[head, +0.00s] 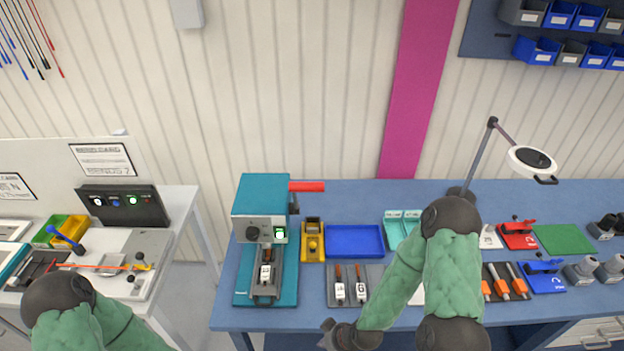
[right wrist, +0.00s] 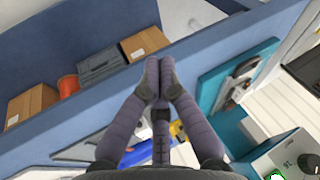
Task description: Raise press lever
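The teal press (head: 262,195) stands on the left part of the blue bench. Its red lever (head: 307,186) sticks out to the right from the upper side of the press, about level. A connector fixture (head: 266,272) sits on the press base, below the head. My right gripper (head: 328,334) is at the bench's front edge, right of the press and well away from the lever. In the right wrist view its fingers (right wrist: 158,78) are together, with nothing visible between them. Part of the press base (right wrist: 215,90) also shows there. My left gripper is out of view; only its arm shows.
A yellow device (head: 312,245) and a blue tray (head: 354,241) stand right of the press. A grey holder with screwdriver-like tools (head: 350,284) lies in front of them. A lamp (head: 531,160) stands at the right. A gap separates the bench from the white left table (head: 180,207).

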